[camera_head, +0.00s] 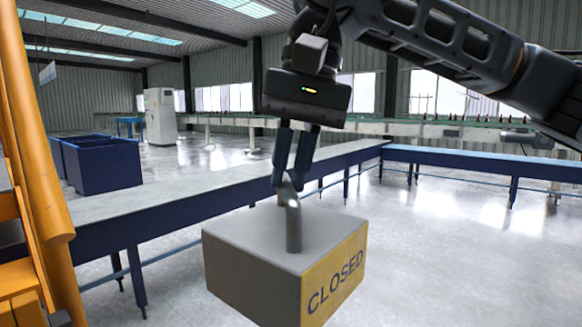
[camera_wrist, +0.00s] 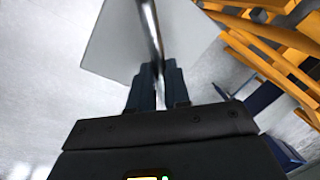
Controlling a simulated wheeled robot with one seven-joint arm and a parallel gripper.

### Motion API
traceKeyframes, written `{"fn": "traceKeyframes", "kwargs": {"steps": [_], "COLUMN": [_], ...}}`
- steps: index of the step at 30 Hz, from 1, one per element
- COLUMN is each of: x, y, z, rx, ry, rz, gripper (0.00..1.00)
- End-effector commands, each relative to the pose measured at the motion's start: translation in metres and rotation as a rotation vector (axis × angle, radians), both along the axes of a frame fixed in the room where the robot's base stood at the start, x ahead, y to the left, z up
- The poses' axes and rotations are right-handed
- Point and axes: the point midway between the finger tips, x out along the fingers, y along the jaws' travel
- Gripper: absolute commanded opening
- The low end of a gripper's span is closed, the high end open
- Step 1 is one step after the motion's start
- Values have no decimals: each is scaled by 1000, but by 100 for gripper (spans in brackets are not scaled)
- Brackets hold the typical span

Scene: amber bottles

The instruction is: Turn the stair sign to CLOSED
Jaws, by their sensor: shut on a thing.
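The stair sign (camera_head: 245,265) is a grey block with a bent metal handle (camera_head: 293,225) on top. Its right-hand face in the head view is a yellow panel (camera_head: 335,283) reading CLOSED. My gripper (camera_head: 288,180) is above the block with its fingers pointing down, shut on the top of the handle. In the wrist view the handle (camera_wrist: 150,30) runs up from between the fingers (camera_wrist: 158,85), and the block's pale top (camera_wrist: 110,45) lies beyond. The sign's other faces and its underside are hidden, so I cannot tell what it rests on.
Yellow stair rails (camera_head: 35,160) stand close at the left and show at the upper right of the wrist view (camera_wrist: 270,50). A long blue-sided conveyor table (camera_head: 130,215) runs behind the sign. Blue bins (camera_head: 105,165) stand at the back left. The floor at right is clear.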

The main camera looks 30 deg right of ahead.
Motion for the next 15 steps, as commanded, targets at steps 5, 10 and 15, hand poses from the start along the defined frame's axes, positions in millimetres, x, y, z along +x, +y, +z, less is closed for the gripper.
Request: {"fn": "traceKeyframes", "kwargs": {"steps": [5,10,15], "x": [1,0,0], "y": [0,0,0], "z": [1,1,1], "rx": [1,1,1], "ry": [-3,-3,-3], "rz": [11,11,11], "gripper": [0,0,25]}}
